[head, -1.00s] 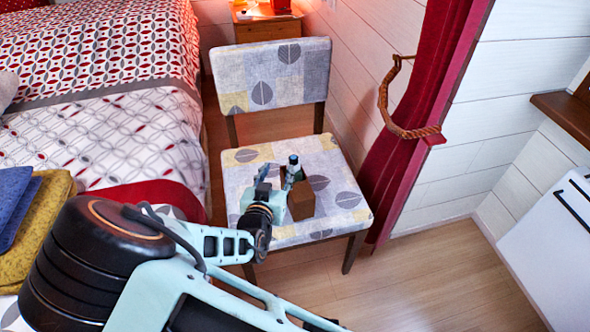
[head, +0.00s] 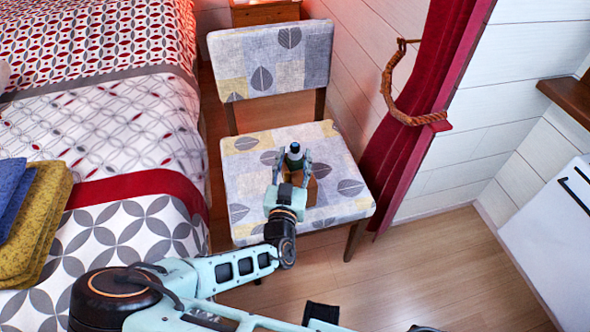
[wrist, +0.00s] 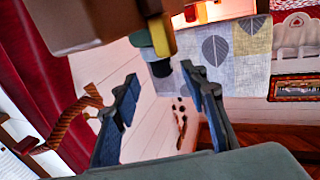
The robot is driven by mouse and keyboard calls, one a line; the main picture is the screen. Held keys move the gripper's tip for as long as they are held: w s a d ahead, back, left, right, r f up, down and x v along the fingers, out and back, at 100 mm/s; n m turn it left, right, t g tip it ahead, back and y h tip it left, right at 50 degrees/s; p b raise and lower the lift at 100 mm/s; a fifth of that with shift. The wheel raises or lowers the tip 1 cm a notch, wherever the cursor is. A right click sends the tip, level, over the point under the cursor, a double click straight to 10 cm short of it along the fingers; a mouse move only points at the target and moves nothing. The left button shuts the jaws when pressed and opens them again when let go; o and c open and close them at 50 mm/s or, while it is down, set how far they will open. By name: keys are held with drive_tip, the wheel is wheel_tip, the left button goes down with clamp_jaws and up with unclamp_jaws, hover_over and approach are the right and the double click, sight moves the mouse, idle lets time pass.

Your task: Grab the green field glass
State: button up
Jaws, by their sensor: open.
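The green field glass (head: 294,150) appears as a small dark green upright thing with a dark top on the chair seat. My gripper (head: 293,159) is open, with one finger on each side of it in the head view. In the wrist view the dark end of the field glass (wrist: 161,68) shows between and just beyond the fingertips of my gripper (wrist: 160,79). I cannot tell whether either finger touches it. Its lower part is partly hidden by my gripper in the head view.
A brown block (head: 311,191) stands close beside the field glass on the chair (head: 245,185); it looms large in the wrist view (wrist: 90,22). The chair's backrest rises behind. A bed (head: 110,140) is on the left, a red curtain (head: 400,160) on the right. Floor is clear in front.

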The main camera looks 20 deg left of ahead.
sight(294, 150)
drive_tip(key=w, duration=0.2)
drive_tip(key=w+a+b, duration=0.1)
drive_tip(key=w, duration=0.1)
drive_tip(key=shift+w, duration=0.2)
drive_tip(key=shift+c, duration=0.3)
clamp_jaws()
